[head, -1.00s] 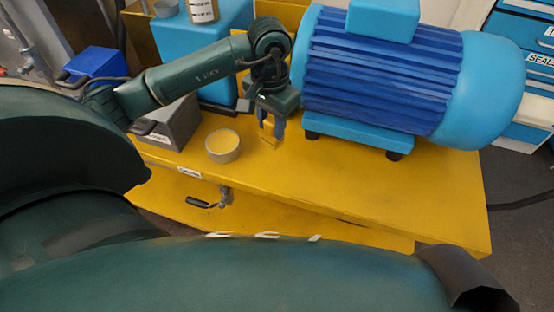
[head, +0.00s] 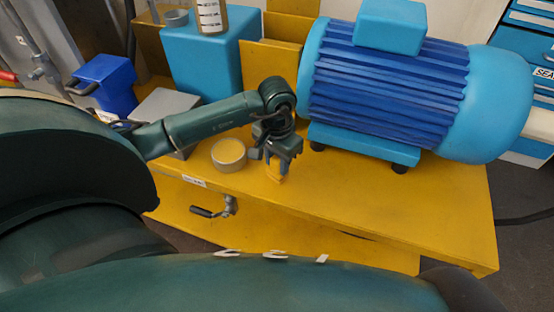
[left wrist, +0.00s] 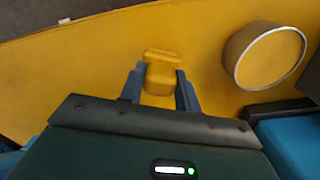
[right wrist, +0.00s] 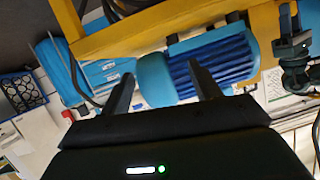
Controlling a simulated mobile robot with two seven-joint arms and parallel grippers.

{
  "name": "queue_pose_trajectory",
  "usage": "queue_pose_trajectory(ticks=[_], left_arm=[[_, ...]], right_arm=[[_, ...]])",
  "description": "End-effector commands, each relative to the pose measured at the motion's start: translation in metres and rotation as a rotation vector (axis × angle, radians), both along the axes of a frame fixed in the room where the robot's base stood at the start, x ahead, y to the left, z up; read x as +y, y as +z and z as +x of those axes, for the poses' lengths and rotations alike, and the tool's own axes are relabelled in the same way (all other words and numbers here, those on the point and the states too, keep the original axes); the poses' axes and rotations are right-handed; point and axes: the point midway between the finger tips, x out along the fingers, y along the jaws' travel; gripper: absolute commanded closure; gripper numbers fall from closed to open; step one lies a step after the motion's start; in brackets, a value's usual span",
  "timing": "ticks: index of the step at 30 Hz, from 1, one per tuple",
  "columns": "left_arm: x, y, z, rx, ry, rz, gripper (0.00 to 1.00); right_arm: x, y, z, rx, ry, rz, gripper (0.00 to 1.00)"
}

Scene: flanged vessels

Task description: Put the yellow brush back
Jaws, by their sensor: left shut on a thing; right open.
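The yellow brush (left wrist: 160,76) is between the fingers of my left gripper (left wrist: 159,90), seen from above in the left wrist view as a small block with a wider end. In the head view the left gripper (head: 279,170) points down over the yellow bench, right of the round cup, with a bit of the yellow brush (head: 279,179) below the fingertips. I cannot tell whether the brush touches the bench. My right gripper (right wrist: 163,88) is open and empty in the right wrist view, away from the bench top; it does not show clearly in the head view.
A round grey cup with a yellow inside (head: 229,155) stands close left of the left gripper. A big blue motor (head: 390,80) fills the bench's right half. A grey box (head: 165,106), blue container (head: 105,80) and light blue block (head: 205,60) stand left. The bench front (head: 380,215) is clear.

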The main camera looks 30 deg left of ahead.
Motion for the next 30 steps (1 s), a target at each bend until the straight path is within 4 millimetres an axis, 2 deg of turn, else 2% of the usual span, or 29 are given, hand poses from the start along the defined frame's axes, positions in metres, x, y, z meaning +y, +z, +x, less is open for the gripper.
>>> queue_pose_trajectory(ticks=[1,2,9,16,20,24,30], left_arm=[[0.000,-0.004,0.000,-0.001,0.000,0.001,0.91],[0.000,-0.003,0.000,0.000,0.000,0.000,0.66],[0.000,-0.002,0.000,0.000,0.000,0.000,0.46],[0.000,-0.001,0.000,0.000,0.000,0.000,0.46],[0.000,0.005,0.000,-0.001,-0.001,0.000,0.46],[0.001,0.028,0.001,-0.005,-0.002,0.001,0.46],[0.001,0.073,0.001,-0.006,-0.001,0.002,0.46]], right_arm=[[-0.001,-0.003,0.000,-0.005,-0.001,-0.001,0.38],[-0.001,0.000,0.000,-0.009,-0.002,-0.001,0.38],[-0.001,0.005,0.000,-0.020,-0.004,0.002,0.38],[-0.001,0.006,0.000,-0.019,-0.004,0.001,0.38],[-0.001,0.008,-0.001,-0.004,-0.002,0.003,0.38],[0.000,-0.001,-0.002,0.015,0.000,0.000,0.38],[0.001,0.000,-0.002,0.015,0.003,0.001,0.38]])
